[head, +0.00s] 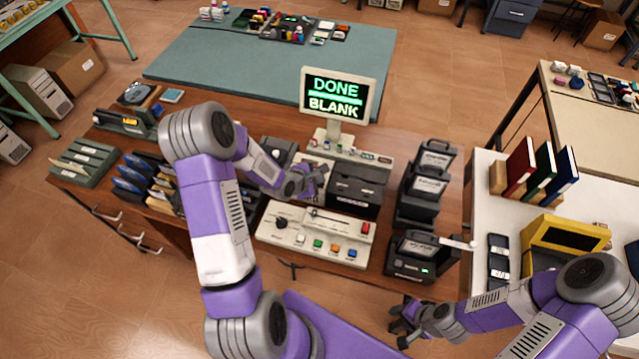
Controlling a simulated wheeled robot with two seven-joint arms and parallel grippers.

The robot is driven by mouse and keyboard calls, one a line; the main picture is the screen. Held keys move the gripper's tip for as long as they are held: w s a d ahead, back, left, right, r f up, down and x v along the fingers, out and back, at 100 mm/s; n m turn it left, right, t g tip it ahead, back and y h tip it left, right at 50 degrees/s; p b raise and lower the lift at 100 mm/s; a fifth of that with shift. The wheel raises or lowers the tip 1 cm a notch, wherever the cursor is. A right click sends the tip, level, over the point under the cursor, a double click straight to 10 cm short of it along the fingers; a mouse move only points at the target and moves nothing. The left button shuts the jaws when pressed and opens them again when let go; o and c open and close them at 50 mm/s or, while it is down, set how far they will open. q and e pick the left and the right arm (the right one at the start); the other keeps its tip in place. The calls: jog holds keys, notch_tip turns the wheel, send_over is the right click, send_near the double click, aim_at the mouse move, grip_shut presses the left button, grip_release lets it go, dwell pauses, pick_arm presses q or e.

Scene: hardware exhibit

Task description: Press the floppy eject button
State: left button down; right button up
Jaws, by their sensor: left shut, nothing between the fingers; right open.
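My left arm hides part of the desk. My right gripper (402,322) is open and empty, low in front of the desk, near its front right edge.
A cream control panel (315,238) with coloured buttons lies in front of the black unit. Black labelled devices (425,185) stand to its right. A white table (480,210) with binders and a yellow device stands right.

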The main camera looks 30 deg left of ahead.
pick_arm(q)
jog(key=shift+f+b, duration=0.3)
jog(key=shift+f, duration=0.05)
dwell(0.7)
jog(key=shift+r, duration=0.1)
jog(key=shift+r+p, duration=0.75)
notch_tip(320, 180, up, 5)
jog(key=p, duration=0.4)
dwell(0.3)
jog(key=shift+f, duration=0.1)
dwell(0.7)
